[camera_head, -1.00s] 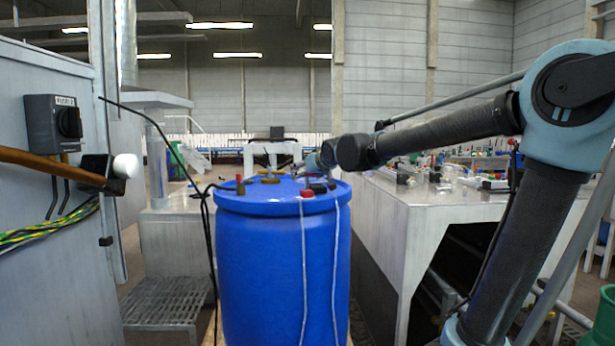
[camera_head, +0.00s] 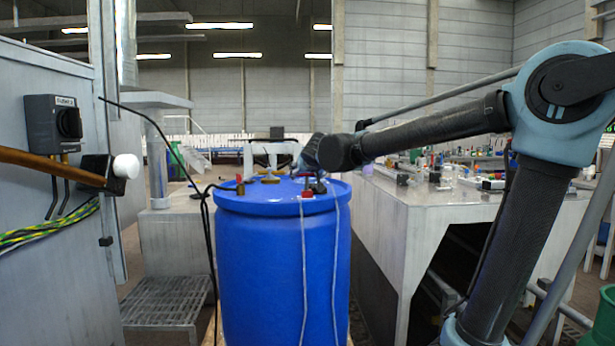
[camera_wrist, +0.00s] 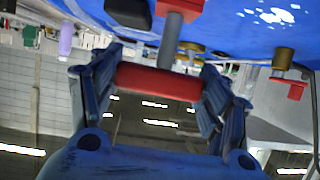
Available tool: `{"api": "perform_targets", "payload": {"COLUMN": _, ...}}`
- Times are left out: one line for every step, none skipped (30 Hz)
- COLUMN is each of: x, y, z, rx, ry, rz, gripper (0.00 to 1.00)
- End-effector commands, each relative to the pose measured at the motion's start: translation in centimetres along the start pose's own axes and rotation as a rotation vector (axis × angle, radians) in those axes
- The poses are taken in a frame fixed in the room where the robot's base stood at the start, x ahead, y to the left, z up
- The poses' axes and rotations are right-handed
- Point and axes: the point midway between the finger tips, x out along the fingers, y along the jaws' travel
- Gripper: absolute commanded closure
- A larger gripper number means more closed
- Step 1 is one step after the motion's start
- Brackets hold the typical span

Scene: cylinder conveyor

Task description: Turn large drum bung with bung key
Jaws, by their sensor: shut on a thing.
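The blue drum (camera_head: 280,270) stands upright in the middle of the head view; its top also shows along the upper edge of the wrist view (camera_wrist: 235,30). In the wrist view my gripper (camera_wrist: 160,85) is shut on the red crossbar of the bung key (camera_wrist: 158,82). The key's grey shaft (camera_wrist: 172,40) runs from the crossbar to a red piece (camera_wrist: 180,7) at the drum top. In the head view my gripper (camera_head: 310,165) is above the right part of the lid, and the key is small and partly hidden there. Whether it sits fully in the bung is unclear.
A brass fitting (camera_head: 270,179) and a red-tipped valve (camera_head: 240,185) stand on the lid. A black block (camera_wrist: 130,12) sits beside the key. Two pale cords hang down the drum front. A cluttered bench (camera_head: 400,215) is close on the right, a cabinet (camera_head: 50,230) on the left.

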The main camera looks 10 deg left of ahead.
Motion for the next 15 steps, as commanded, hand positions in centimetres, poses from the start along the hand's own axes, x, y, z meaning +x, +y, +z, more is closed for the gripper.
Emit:
{"api": "perform_targets", "payload": {"x": -0.02, "y": -0.11, "z": 0.02, "rx": 0.004, "ry": 0.0, "rz": 0.014, "gripper": 0.58}}
{"api": "perform_targets", "payload": {"x": -0.02, "y": -0.09, "z": 0.0, "rx": 0.009, "ry": 0.001, "rz": 0.022, "gripper": 0.58}}
{"api": "perform_targets", "payload": {"x": -0.02, "y": -0.03, "z": -0.01, "rx": 0.013, "ry": 0.002, "rz": 0.031, "gripper": 0.58}}
{"api": "perform_targets", "payload": {"x": -0.02, "y": 0.0, "z": -0.03, "rx": 0.015, "ry": 0.003, "rz": 0.035, "gripper": 0.58}}
{"api": "perform_targets", "payload": {"x": -0.02, "y": 0.02, "z": -0.04, "rx": 0.016, "ry": 0.003, "rz": 0.037, "gripper": 0.58}}
{"api": "perform_targets", "payload": {"x": -0.02, "y": 0.03, "z": -0.04, "rx": 0.017, "ry": 0.003, "rz": 0.038, "gripper": 0.58}}
{"api": "perform_targets", "payload": {"x": -0.02, "y": 0.03, "z": -0.04, "rx": 0.017, "ry": 0.003, "rz": 0.039, "gripper": 0.58}}
{"api": "perform_targets", "payload": {"x": -0.02, "y": 0.04, "z": -0.04, "rx": 0.017, "ry": 0.003, "rz": 0.038, "gripper": 0.58}}
{"api": "perform_targets", "payload": {"x": -0.02, "y": 0.04, "z": -0.05, "rx": 0.017, "ry": 0.003, "rz": 0.038, "gripper": 0.58}}
{"api": "perform_targets", "payload": {"x": -0.02, "y": 0.04, "z": -0.05, "rx": 0.017, "ry": 0.003, "rz": 0.038, "gripper": 0.58}}
{"api": "perform_targets", "payload": {"x": -0.02, "y": 0.04, "z": -0.05, "rx": 0.017, "ry": 0.003, "rz": 0.038, "gripper": 0.58}}
{"api": "perform_targets", "payload": {"x": -0.02, "y": 0.02, "z": -0.05, "rx": 0.017, "ry": 0.003, "rz": 0.039, "gripper": 0.58}}
{"api": "perform_targets", "payload": {"x": -0.01, "y": -0.01, "z": -0.05, "rx": 0.018, "ry": 0.002, "rz": 0.042, "gripper": 0.58}}
{"api": "perform_targets", "payload": {"x": 0.0, "y": -0.07, "z": -0.04, "rx": 0.02, "ry": 0.002, "rz": 0.048, "gripper": 0.58}}
{"api": "perform_targets", "payload": {"x": 0.02, "y": -0.14, "z": -0.03, "rx": 0.026, "ry": 0.001, "rz": 0.063, "gripper": 0.58}}
